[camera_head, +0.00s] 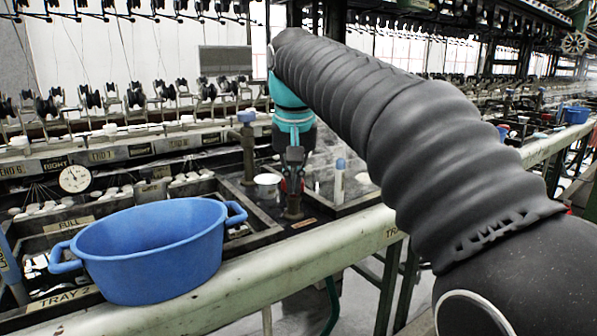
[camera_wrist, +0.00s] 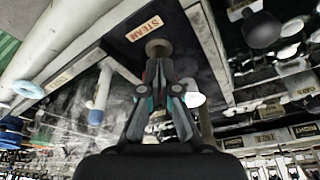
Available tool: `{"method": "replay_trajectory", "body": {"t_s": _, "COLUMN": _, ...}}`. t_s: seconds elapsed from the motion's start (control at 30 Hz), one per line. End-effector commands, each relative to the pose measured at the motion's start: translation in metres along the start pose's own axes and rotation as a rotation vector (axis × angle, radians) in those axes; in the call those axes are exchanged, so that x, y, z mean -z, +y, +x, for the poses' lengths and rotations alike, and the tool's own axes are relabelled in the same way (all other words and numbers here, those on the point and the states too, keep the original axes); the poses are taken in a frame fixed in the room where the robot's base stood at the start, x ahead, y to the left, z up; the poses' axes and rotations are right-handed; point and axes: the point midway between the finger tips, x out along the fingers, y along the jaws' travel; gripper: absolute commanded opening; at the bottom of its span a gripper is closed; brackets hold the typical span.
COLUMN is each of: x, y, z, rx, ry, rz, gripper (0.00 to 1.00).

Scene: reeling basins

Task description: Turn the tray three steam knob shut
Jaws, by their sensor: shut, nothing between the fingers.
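A brownish steam knob on a short post (camera_head: 293,207) stands at the basin's front edge, below my gripper in the head view. In the wrist view a round, tan knob end (camera_wrist: 158,47) shows just beyond my fingertips, beside a STEAM label (camera_wrist: 145,28). My gripper (camera_head: 293,160) points down over it, and its fingers (camera_wrist: 158,68) are shut with nothing held. The fingers partly cover the knob, and I cannot tell whether they touch it.
A blue tub (camera_head: 150,258) sits on the rail at left, near a TRAY 2 label (camera_head: 64,298). A white post with a blue top (camera_head: 340,178) stands right of my gripper; a blue-topped post (camera_head: 247,145) stands left. A white cup (camera_head: 268,180) is close by.

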Motion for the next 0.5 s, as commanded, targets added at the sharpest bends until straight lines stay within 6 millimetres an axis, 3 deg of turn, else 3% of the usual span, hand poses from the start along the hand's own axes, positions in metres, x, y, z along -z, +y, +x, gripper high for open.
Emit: {"method": "replay_trajectory", "body": {"t_s": 0.5, "x": 0.0015, "y": -0.0095, "z": 0.0015, "rx": 0.000, "ry": -0.001, "rz": -0.002, "gripper": 0.00}}
